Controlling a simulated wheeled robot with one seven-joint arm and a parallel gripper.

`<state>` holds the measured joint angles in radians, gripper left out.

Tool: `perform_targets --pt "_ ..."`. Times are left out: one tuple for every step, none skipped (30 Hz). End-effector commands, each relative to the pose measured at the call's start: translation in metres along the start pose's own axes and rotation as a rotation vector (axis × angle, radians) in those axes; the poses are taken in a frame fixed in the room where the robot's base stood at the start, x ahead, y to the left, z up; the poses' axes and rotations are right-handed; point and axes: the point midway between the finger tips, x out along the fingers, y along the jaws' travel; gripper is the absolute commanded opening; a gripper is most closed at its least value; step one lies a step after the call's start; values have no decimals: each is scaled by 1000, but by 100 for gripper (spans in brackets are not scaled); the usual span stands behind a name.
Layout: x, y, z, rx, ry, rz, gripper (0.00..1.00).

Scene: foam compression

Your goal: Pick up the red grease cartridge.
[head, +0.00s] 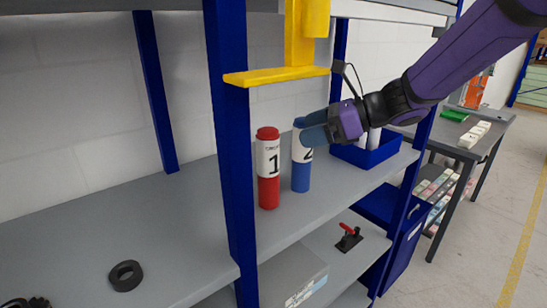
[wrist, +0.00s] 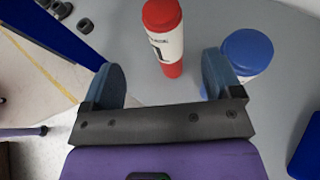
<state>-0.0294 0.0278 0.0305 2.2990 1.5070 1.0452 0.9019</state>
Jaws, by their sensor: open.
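The red grease cartridge (head: 268,188) stands upright on the grey shelf, with a white label marked 1. In the wrist view the red cartridge (wrist: 168,38) shows ahead of the jaws, between their lines but beyond the fingertips. A blue cartridge (head: 301,173) with a white label stands upright just right of it. My gripper (head: 308,130) is in front of the blue cartridge's upper part in the head view and hides some of it. In the wrist view my gripper (wrist: 165,78) is open and empty, its right finger overlapping the blue cartridge (wrist: 246,52).
A blue upright post (head: 233,150) rises left of the red cartridge. A yellow bracket (head: 277,75) hangs above both cartridges. A blue bin (head: 368,153) stands to the right on the shelf (head: 330,198). A black ring (head: 126,275) lies on the left shelf, which has bare room.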

Motion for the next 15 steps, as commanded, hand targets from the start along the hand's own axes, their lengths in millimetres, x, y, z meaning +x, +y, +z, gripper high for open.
perform_targets --pt "5 0 0 6 -2 1 85" --pt "8 -1 0 7 -3 1 85" --pt "14 0 0 7 -2 2 85" --pt "19 0 0 7 -2 3 85" --pt "23 0 0 8 -2 3 85" --pt "30 0 -1 8 -1 2 85" --pt "34 0 0 6 -1 3 85" --pt "38 0 0 6 -2 3 85" --pt "43 0 0 6 -2 2 85" --pt "46 -1 0 6 -1 1 85" --pt "49 -1 -1 6 -1 1 85" --pt "52 -1 0 6 -1 0 85" --pt "53 -1 0 5 -2 0 85" --pt "54 -1 0 5 -2 0 85" --pt "55 -1 0 4 -2 0 85"
